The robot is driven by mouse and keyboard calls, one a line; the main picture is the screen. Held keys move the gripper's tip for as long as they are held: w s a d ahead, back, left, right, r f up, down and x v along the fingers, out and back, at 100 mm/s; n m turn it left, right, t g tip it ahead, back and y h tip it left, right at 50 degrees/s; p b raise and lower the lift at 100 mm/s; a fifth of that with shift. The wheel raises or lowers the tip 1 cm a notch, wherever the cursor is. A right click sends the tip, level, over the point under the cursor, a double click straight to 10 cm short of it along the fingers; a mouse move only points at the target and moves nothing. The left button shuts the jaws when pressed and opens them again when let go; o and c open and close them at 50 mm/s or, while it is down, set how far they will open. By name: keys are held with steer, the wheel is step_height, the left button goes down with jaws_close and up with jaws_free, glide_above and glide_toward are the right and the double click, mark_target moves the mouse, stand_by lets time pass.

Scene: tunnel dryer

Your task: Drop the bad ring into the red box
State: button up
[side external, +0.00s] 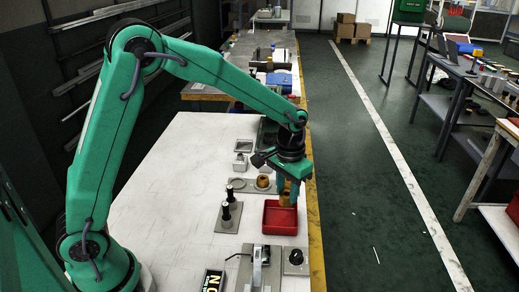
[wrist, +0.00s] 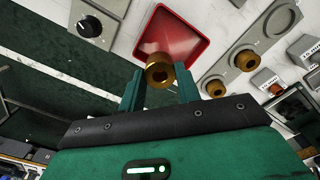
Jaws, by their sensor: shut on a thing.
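My gripper (side external: 285,187) points down over the back part of the red box (side external: 280,220) in the side external view. Its fingers are shut on a brass ring (side external: 285,199). In the wrist view the held ring (wrist: 160,72) sits between the two green fingertips (wrist: 160,84), with its dark bore showing. The red box (wrist: 170,30) is just beyond it, and the ring overlaps the box's edge in that view. The box's visible floor looks empty. Whether the ring is below the rim is hard to tell.
Another brass ring (side external: 262,182) sits on a grey plate behind the box. Brass pieces (wrist: 246,60) also show right of the box in the wrist view. A knob panel (side external: 295,260) lies in front.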

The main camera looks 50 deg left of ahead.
steer(key=shift+f, duration=2.75)
steer(key=o, duration=1.2)
step_height(320, 180, up, 8)
steer(key=shift+f, duration=0.1)
